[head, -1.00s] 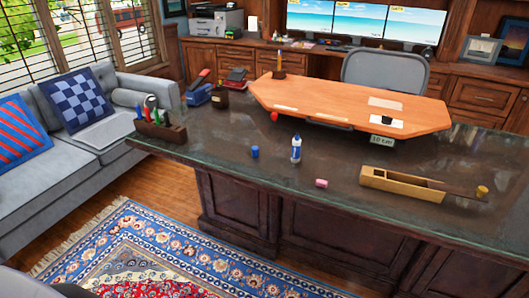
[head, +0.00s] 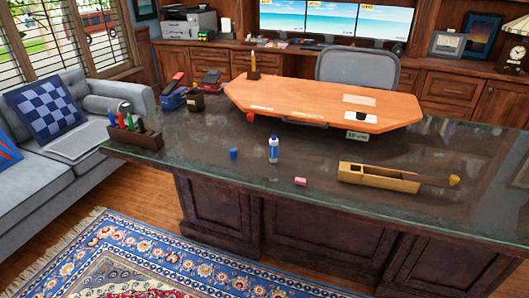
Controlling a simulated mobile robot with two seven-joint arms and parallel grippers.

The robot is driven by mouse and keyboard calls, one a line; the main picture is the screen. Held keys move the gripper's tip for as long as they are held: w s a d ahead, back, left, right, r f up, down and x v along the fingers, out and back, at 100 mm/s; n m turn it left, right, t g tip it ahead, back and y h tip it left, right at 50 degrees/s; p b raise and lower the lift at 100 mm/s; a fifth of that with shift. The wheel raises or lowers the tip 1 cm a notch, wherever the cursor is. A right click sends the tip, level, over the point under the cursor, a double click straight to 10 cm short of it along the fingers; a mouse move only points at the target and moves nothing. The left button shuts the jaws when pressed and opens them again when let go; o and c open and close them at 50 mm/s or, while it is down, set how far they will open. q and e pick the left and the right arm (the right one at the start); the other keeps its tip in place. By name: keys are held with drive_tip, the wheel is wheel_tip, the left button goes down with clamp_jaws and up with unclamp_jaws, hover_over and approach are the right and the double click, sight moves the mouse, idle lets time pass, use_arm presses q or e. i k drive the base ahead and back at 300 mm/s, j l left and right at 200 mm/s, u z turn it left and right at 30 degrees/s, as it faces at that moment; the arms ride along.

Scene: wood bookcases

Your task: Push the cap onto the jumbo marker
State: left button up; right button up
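The jumbo marker appears to be the white and blue upright cylinder (head: 273,149) standing on the dark desk, left of the desk's middle. A small blue piece (head: 234,154), which looks like the cap, sits on the desk a short way to its left, apart from it. The marker's tip is too small to make out clearly. Neither of my grippers is in view.
The glass-topped desk (head: 215,175) also holds a pink eraser (head: 300,181), an open wooden box (head: 378,179), a pen holder (head: 135,139) and a raised orange wooden board (head: 325,98). Desk surface around the marker is clear. A grey sofa (head: 40,193) stands at left.

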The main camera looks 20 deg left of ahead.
sight(273, 141)
drive_tip(key=i+j, duration=0.3)
drive_tip(key=j, duration=0.15)
drive_tip(key=i+j, duration=0.25)
drive_tip(key=j, duration=0.15)
drive_tip(key=i+j, duration=0.3)
drive_tip(key=j, duration=0.15)
drive_tip(key=k+u, duration=0.05)
